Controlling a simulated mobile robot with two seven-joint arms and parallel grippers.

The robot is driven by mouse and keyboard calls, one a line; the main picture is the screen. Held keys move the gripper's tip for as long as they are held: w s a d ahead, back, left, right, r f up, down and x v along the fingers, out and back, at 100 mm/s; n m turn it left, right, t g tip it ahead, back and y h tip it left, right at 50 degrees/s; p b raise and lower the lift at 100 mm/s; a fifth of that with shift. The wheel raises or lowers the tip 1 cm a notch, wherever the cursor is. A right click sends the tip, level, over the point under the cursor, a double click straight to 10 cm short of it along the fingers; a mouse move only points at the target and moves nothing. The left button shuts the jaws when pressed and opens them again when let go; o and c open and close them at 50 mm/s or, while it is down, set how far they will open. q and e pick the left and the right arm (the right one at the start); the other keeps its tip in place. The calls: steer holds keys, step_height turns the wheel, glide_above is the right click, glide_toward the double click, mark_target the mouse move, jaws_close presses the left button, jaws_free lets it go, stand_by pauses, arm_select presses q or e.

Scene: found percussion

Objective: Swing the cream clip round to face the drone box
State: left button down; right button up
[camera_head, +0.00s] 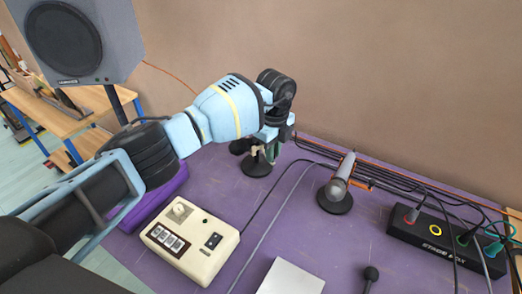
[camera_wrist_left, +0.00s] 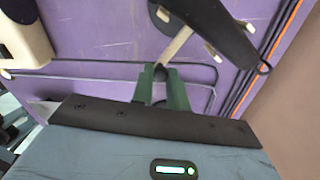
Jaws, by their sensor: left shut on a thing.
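The drone box (camera_head: 190,240) is a cream box with a knob, a switch and a dark panel, on the purple table left of centre in the head view. Its corner also shows in the left wrist view (camera_wrist_left: 22,38). My left gripper (camera_head: 270,150) is over a small stand with a round black base (camera_head: 257,168), behind the drone box. In the left wrist view its green fingers (camera_wrist_left: 161,72) are shut on the cream clip (camera_wrist_left: 178,43), a pale bar angled up toward a dark part. In the head view my wrist mostly hides the clip. My right gripper is not in view.
A silver microphone on a round stand (camera_head: 338,185) is right of the gripper. The black stage box (camera_head: 445,240) with cables is at the right. A speaker (camera_head: 75,40) stands at upper left.

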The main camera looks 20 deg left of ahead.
arm_select(q)
steer(key=w+n, duration=0.1)
steer(key=n, duration=0.1)
steer(key=w+n+b, duration=0.1)
steer(key=n, duration=0.1)
steer(key=w+d+n+b, duration=0.1)
steer(key=w+n, duration=0.1)
steer(key=shift+d, duration=0.1)
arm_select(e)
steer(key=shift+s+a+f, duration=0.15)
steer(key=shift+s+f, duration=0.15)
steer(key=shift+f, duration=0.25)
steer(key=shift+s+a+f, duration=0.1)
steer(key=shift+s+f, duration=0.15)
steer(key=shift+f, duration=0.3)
arm_select(q)
steer(key=shift+w+r+n, duration=0.1)
steer(key=shift+n, duration=0.2)
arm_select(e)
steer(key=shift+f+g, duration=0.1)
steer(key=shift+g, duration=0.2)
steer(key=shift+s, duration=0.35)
arm_select(q)
steer(key=c, duration=1.4)
jaws_free()
steer(key=shift+o, duration=0.2)
step_height(320, 180, up, 8)
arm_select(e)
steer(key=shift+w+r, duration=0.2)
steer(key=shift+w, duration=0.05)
